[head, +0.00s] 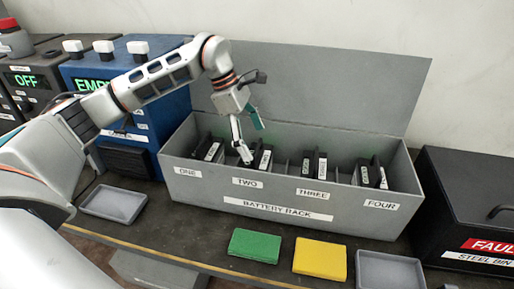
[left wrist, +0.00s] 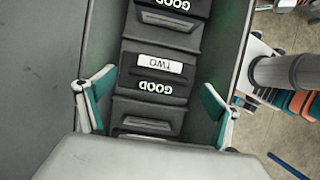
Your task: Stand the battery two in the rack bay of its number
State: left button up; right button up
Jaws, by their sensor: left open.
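The battery rack (head: 284,196) is a long grey open box with its lid up and bays labelled ONE to FOUR. A dark battery (head: 265,160) stands in the bay above the label TWO. In the left wrist view, battery two (left wrist: 155,68) has a white TWO label and GOOD markings, and sits inside the rack. My left gripper (head: 249,138) is over bay two, its fingertips reaching into the rack. In the left wrist view its open fingers (left wrist: 158,105) are on either side of the battery row, apart from battery two. My right gripper is not in view.
Other dark batteries stand in bays one (head: 213,150), three (head: 315,164) and four (head: 372,172). In front lie a grey tray (head: 115,204), a green pad (head: 254,246), a yellow pad (head: 320,259) and another grey tray (head: 391,272). A black steel bin (head: 470,215) stands at right, a blue unit (head: 125,75) at left.

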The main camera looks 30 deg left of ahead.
pick_arm(q)
jog(key=w+v, duration=0.1)
jog(key=v, duration=0.7)
jog(key=shift+s+a+r, duration=0.15)
jog(key=shift+s+r, duration=0.1)
jog(key=shift+s, duration=0.25)
